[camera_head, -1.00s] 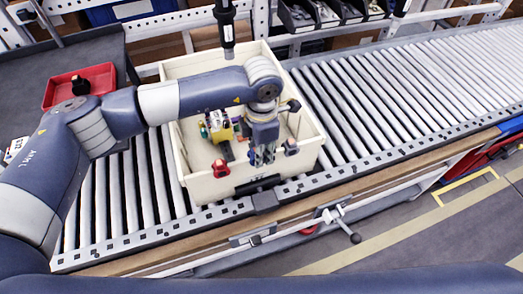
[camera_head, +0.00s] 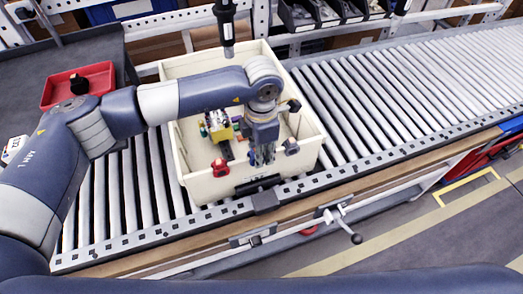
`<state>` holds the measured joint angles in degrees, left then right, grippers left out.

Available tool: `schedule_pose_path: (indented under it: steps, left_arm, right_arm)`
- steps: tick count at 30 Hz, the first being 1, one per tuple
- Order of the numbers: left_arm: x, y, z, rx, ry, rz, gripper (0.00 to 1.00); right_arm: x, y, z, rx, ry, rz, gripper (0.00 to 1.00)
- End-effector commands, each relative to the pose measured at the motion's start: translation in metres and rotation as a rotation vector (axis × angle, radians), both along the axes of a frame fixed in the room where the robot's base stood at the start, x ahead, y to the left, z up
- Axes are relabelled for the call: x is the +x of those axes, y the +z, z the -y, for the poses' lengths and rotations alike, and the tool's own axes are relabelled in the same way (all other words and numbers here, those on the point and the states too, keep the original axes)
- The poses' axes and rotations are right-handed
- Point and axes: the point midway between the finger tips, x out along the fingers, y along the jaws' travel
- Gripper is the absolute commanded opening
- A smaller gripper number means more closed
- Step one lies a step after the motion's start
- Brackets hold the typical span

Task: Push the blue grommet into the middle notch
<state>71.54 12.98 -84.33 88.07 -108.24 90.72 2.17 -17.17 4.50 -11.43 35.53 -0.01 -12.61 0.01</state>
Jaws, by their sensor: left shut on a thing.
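My left gripper (camera_head: 262,158) points down inside the cream bin, at its front right. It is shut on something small. A trace of blue shows at the fingertips, which fits the blue grommet, but its outline is too small to make out. A yellow fixture (camera_head: 220,131) with small coloured parts stands in the bin, left of the gripper and apart from it. The middle notch cannot be made out. My right gripper is not in view.
The cream bin (camera_head: 186,180) stands on a roller conveyor (camera_head: 390,95). In it are a red part (camera_head: 220,168) at front left and a dark grey part (camera_head: 291,147) right of the gripper. A black tool (camera_head: 225,30) hangs above the bin's back wall.

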Motion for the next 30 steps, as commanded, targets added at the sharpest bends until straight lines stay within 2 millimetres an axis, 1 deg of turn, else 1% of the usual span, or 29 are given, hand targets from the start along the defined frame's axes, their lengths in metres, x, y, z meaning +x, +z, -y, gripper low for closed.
schedule_pose_path:
  steps: [21, 30]
  left_arm:
    - [-0.0004, -0.0086, -0.0002, 0.001, 0.000, -0.001, 0.05]
    - [0.0004, -0.0067, 0.0000, -0.001, 0.000, 0.001, 0.05]
  right_arm:
    - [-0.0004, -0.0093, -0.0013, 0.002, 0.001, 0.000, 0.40]
    - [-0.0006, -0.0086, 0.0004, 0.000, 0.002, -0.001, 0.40]
